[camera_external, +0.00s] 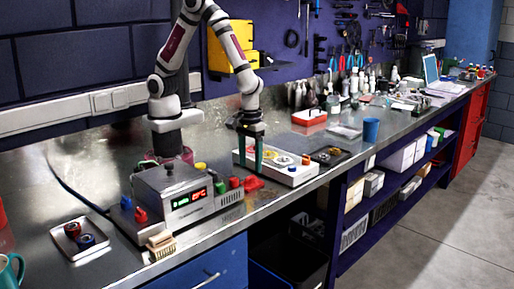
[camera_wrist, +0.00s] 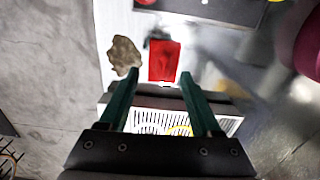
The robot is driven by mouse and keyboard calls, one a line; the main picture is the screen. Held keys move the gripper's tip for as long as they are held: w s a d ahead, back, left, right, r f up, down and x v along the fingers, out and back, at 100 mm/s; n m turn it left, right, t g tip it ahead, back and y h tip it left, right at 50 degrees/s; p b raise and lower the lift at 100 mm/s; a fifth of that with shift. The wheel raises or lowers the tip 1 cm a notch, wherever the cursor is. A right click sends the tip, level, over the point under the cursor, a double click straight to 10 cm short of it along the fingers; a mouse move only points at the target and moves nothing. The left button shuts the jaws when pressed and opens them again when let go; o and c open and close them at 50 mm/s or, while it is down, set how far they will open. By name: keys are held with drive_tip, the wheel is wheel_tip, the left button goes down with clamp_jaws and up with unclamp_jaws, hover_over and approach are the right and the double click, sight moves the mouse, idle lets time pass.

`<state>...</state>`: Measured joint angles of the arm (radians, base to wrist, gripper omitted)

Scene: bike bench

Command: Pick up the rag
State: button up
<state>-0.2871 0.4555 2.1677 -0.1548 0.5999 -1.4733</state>
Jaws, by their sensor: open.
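The likely rag is a bright red, flat, cloth-like piece (camera_external: 253,183) on the bench, between the grey box with the red display and the white board. A red piece with fairly straight sides (camera_wrist: 163,61) lies just beyond my fingertips in the wrist view, between their lines; it looks like the same thing. My gripper (camera_external: 249,162) points down over the left part of the white board, its green fingers apart and empty. The open fingers also show in the wrist view (camera_wrist: 160,82). The gap between the fingertips and the red piece is hard to judge.
A crumpled beige lump (camera_wrist: 124,55) lies left of the red piece in the wrist view. The grey display box (camera_external: 180,188), the white board with round parts (camera_external: 290,172) and a dark tray (camera_external: 329,155) stand close by. A wooden brush (camera_external: 160,244) lies at the bench's front edge.

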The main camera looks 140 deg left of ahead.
sight(251, 177)
drive_tip(key=f, duration=0.4)
drive_tip(key=shift+s+a+f, duration=0.25)
drive_tip(key=shift+s+f, duration=0.05)
drive_tip(key=shift+f, duration=0.05)
clamp_jaws()
